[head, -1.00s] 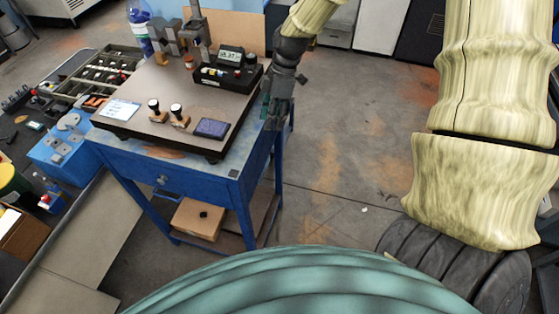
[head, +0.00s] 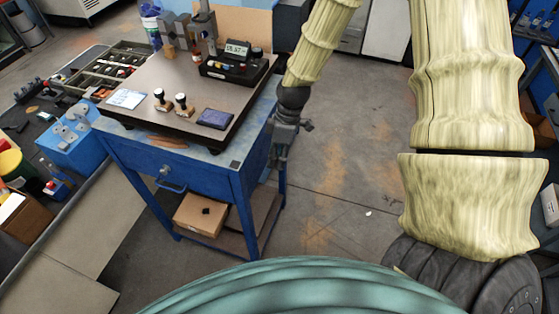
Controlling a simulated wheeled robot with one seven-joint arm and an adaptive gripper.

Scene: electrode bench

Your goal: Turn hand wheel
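My gripper (head: 279,154) hangs, fingers downward, beside the right edge of a blue bench (head: 205,178), over or in front of the floor there. Nothing shows in it, and its fingers are too small and dark to tell open from shut. On the bench's dark plate (head: 140,79) stands a measuring device with an upright grey post (head: 206,22) and a black box with a digital display (head: 237,49). A dark round knob-like part (head: 257,52) shows at the right of that box. I cannot tell for sure which part is the hand wheel.
Two wooden-based stamps (head: 181,104), a dark blue pad (head: 215,118) and a white card (head: 126,98) lie on the plate. A cardboard box (head: 202,213) sits on the lower shelf. Left are a blue block (head: 71,143) and a tray of parts (head: 105,72).

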